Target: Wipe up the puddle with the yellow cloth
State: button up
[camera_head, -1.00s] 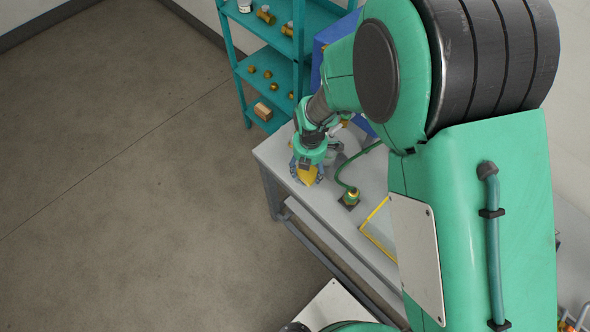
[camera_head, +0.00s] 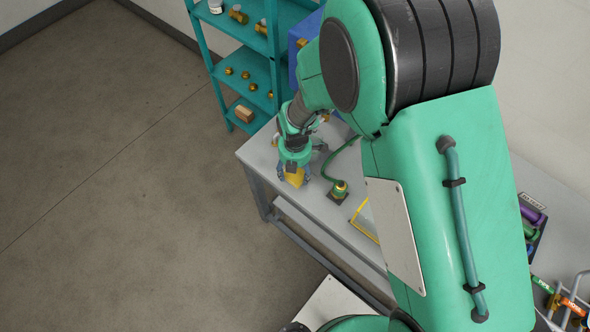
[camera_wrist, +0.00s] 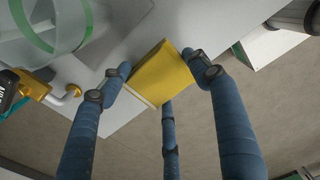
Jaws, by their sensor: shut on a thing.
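The yellow cloth (camera_head: 294,178) is at the bottom of my gripper (camera_head: 294,170), over the far-left end of the grey bench. In the wrist view the cloth (camera_wrist: 165,72) looks like a thick folded pad. The blue fingers of my gripper (camera_wrist: 162,80) stand on both sides of it and one stands below, closed around it. I cannot tell whether the cloth touches the bench top. I cannot make out the puddle in either view; my arm hides part of the bench.
A green hose runs to a brass fitting (camera_head: 339,189) right of the gripper. A yellow-edged panel (camera_head: 365,221) lies farther right. A teal shelf (camera_head: 262,75) with brass parts stands behind the bench (camera_head: 325,212). A rack of coloured items (camera_head: 532,222) is at far right. Floor at left is clear.

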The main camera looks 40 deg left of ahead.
notch_tip(320, 180, down, 4)
jog(key=shift+r+b, duration=0.15)
jog(key=shift+b, duration=0.6)
jog(key=shift+a, duration=0.65)
jog(key=shift+c, duration=0.3)
jog(key=shift+a+f, duration=0.25)
jog(key=shift+a, duration=0.85)
jog(key=shift+a+r, duration=0.1)
jog(key=shift+a, duration=0.65)
jog(key=shift+c, duration=0.2)
jog(key=shift+o, duration=0.2)
jog(key=shift+a, duration=0.85)
jog(key=shift+c, duration=0.2)
jog(key=shift+o, duration=0.2)
jog(key=shift+a, duration=0.35)
jog(key=shift+d, duration=0.4)
jog(key=shift+c, duration=0.2)
jog(key=shift+d, duration=3.45)
notch_tip(320, 180, up, 3)
jog(key=shift+r+p, duration=0.15)
jog(key=shift+p, duration=0.65)
jog(key=shift+a+r+p, duration=0.2)
jog(key=shift+r+p, duration=0.15)
jog(key=shift+r, duration=0.3)
jog(key=shift+r+p, duration=0.75)
jog(key=shift+r, duration=1)
